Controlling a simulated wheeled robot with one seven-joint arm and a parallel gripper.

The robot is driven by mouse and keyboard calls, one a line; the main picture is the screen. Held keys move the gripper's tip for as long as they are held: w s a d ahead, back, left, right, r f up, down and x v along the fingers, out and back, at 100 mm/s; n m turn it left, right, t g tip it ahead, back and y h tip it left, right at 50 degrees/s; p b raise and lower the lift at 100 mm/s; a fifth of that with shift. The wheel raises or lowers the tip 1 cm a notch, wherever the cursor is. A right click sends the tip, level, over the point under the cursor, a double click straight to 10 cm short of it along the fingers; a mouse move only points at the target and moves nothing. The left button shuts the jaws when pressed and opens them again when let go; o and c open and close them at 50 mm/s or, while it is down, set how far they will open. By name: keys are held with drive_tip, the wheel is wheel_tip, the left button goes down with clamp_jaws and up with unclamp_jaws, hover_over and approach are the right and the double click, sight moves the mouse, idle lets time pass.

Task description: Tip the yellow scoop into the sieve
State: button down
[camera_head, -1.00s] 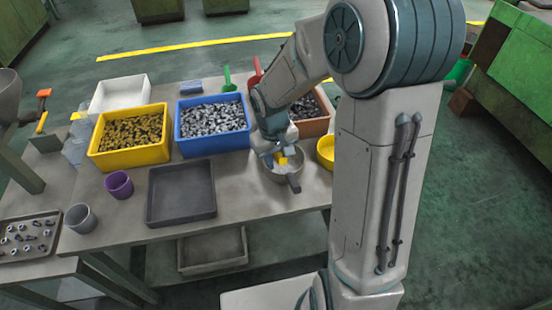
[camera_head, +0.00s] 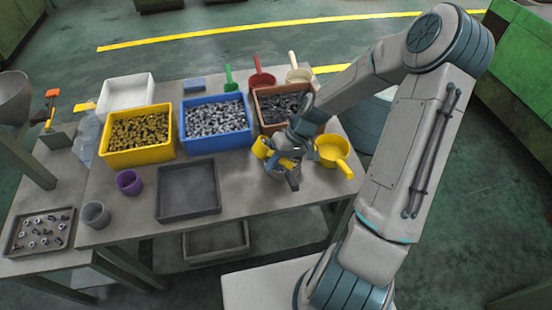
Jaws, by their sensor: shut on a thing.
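My gripper (camera_head: 284,158) is shut on a yellow scoop (camera_head: 262,147). The scoop's yellow bowl part shows at the left of my gripper, and a yellow part shows below the jaws. The scoop looks tilted, but which way its mouth faces and what it holds cannot be told. Right under it stands a grey round vessel with a dark handle, apparently the sieve (camera_head: 279,172), partly hidden by my gripper. Its inside is mostly hidden. A second yellow pan (camera_head: 331,149) with a handle stands on the table just right of my gripper.
Behind stand a yellow bin (camera_head: 137,155), a blue bin (camera_head: 214,147) and a brown bin (camera_head: 262,122) of small parts, with red and cream handled vessels behind. A dark tray (camera_head: 187,212) and a purple cup (camera_head: 129,182) lie left. The table front is clear.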

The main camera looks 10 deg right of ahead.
drive_tip(key=y+b, duration=0.1)
drive_tip(key=y, duration=0.2)
drive_tip(key=d+f+g+y+b, duration=0.1)
drive_tip(key=y, duration=0.2)
drive_tip(key=y+b, duration=0.1)
drive_tip(key=y, duration=0.2)
drive_tip(key=shift+w+d+f+g, duration=0.15)
drive_tip(key=shift+d+f+g, duration=0.15)
drive_tip(key=shift+d+f, duration=0.05)
drive_tip(key=shift+w, duration=0.1)
idle(0.6)
